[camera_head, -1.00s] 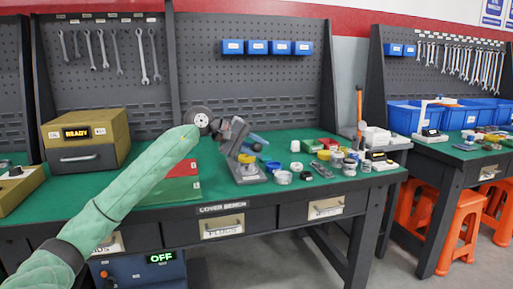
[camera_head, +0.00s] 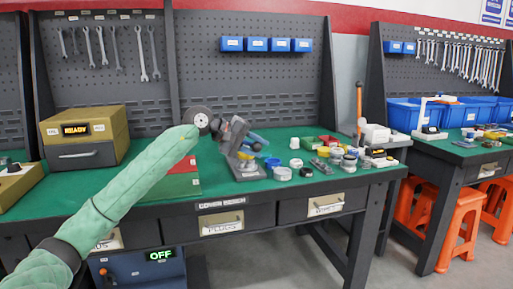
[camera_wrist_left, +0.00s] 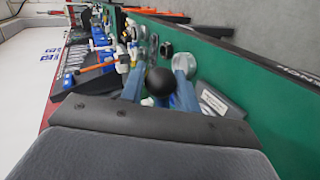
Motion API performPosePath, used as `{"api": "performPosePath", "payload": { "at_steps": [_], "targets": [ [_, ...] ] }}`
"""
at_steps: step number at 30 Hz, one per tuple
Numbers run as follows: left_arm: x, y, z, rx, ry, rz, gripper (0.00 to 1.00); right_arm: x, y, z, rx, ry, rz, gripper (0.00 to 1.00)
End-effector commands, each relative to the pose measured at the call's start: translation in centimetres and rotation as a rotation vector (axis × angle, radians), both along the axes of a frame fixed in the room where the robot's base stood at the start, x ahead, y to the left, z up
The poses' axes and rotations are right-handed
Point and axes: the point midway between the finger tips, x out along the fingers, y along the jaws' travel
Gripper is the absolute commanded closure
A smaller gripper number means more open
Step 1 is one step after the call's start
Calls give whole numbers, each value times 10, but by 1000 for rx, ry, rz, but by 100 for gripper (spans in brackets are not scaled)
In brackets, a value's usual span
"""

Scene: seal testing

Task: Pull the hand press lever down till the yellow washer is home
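The hand press (camera_head: 247,172) is a dark grey stand on the green bench, partly hidden by my left gripper. Yellow shows low on the press (camera_head: 246,157); it looks like the yellow washer, but how deep it sits cannot be made out. My left gripper (camera_head: 258,141) is above the press, with blue fingers. In the left wrist view the round black lever knob (camera_wrist_left: 161,82) sits between the two blue fingers (camera_wrist_left: 160,88), which appear to touch it on both sides. The rest of the lever is hidden. My right gripper is out of view.
Several small cups, rings and parts lie right of the press, including a silver ring (camera_head: 282,173) and a blue cup (camera_head: 272,162). A yellow box reading READY (camera_head: 88,138) stands at the left.

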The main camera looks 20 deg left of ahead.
Motion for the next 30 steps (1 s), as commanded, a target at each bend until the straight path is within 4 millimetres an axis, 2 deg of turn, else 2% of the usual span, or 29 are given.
{"api": "performPosePath", "payload": {
  "at_steps": [1, 3, 14, 24, 30],
  "targets": [
    [0, 0, 0, 0, 0, 0, 58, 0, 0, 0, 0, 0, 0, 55],
    [0, 0, 0, 0, 0, 0, 50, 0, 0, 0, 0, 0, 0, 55],
    [-3, 5, 3, 0, 0, 1, 50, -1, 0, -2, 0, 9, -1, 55],
    [-26, 41, 26, 1, -1, 1, 50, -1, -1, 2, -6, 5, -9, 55],
    [-35, 55, 35, 0, 1, 1, 50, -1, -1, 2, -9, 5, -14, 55]
  ]
}}
